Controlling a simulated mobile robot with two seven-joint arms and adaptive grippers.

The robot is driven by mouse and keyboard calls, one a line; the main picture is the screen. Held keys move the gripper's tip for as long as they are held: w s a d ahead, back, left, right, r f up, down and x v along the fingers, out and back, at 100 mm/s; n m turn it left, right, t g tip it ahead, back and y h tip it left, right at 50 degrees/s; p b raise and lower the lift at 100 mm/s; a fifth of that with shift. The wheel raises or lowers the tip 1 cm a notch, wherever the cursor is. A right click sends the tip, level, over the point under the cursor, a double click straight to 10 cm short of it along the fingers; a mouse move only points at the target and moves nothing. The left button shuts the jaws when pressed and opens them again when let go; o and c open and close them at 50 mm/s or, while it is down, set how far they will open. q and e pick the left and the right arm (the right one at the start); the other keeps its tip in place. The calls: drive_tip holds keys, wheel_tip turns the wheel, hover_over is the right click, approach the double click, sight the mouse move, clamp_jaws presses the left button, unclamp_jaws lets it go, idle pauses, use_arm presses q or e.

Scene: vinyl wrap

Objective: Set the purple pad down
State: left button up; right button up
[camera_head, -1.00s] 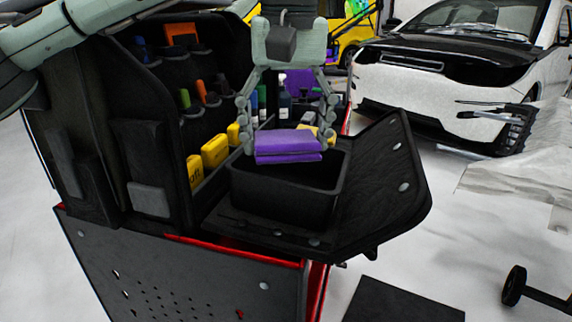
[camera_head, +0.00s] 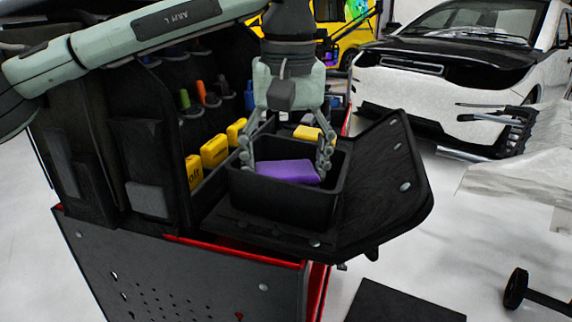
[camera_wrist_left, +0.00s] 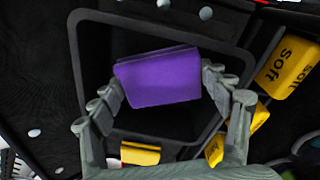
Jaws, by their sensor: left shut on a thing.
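The purple pad (camera_head: 287,171) is inside the mouth of the black bin (camera_head: 284,205), below its rim. My left gripper (camera_head: 286,168) reaches down into the bin from above, its fingers on both sides of the pad, shut on it. In the left wrist view the pad (camera_wrist_left: 159,77) sits between the two fingers (camera_wrist_left: 163,83), with the dark bin wall (camera_wrist_left: 76,60) around it. Whether the pad touches the bin floor cannot be told. My right gripper is not in view.
Yellow blocks (camera_head: 214,151) line the organizer left of the bin, and another yellow block (camera_head: 307,133) lies behind it. A black flap (camera_head: 388,185) slopes up at the right. Small tools (camera_head: 202,92) stand in the organizer's pockets.

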use_arm(q)
drive_tip(key=shift+f, duration=0.1)
drive_tip(key=o, duration=0.9)
